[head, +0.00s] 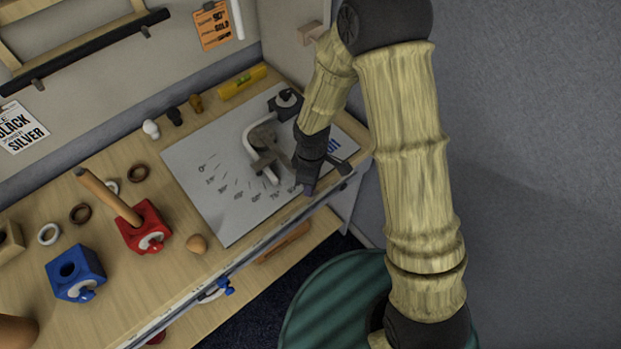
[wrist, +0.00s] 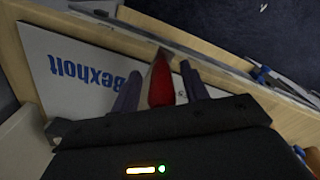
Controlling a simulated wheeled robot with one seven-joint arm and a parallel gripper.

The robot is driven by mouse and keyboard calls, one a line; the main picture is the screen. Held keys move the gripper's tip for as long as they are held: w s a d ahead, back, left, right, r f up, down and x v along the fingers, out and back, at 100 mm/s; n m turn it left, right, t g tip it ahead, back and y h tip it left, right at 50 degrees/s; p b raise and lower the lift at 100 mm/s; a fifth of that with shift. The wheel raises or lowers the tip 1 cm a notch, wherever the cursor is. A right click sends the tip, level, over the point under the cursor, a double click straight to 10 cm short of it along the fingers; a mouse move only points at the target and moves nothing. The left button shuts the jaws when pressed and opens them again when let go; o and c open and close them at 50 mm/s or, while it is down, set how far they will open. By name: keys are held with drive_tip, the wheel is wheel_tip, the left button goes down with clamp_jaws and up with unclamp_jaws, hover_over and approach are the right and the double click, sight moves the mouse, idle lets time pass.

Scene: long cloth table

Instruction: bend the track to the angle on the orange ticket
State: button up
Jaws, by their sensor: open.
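The orange ticket (head: 213,25) hangs on the back wall; its small print seems to read 90° and GOLD. A white curved track (head: 250,146) lies in a grey bending fixture (head: 265,140) on a white board (head: 205,160) with a fan of angle marks. My gripper (head: 309,190) points down at the board's front right, beside the fixture. In the wrist view my gripper (wrist: 158,88) is open, with a red handle-like piece (wrist: 160,84) between its fingers; I cannot tell if they touch it. My arm hides part of the fixture.
A red block (head: 143,228) with a wooden rod, a blue block (head: 75,273) and several rings stand left of the board. A yellow level (head: 242,83) lies behind it. The table's front edge is close to my gripper.

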wheel_tip(320, 180, up, 18)
drive_tip(key=shift+f, duration=0.25)
idle(0.4)
drive_tip(key=shift+c, duration=0.3)
drive_tip(key=s+d+m+t, duration=0.1)
drive_tip(key=s+d+m, duration=0.2)
drive_tip(key=d+m, duration=0.5)
drive_tip(key=s+d+m+t, duration=0.1)
drive_tip(key=s+d+m, duration=0.2)
drive_tip(key=d+m, duration=0.5)
drive_tip(key=d, duration=0.3)
drive_tip(key=shift+f+t, duration=0.3)
drive_tip(key=shift+f, duration=0.05)
drive_tip(key=shift+a, duration=0.1)
drive_tip(key=shift+c, duration=0.7)
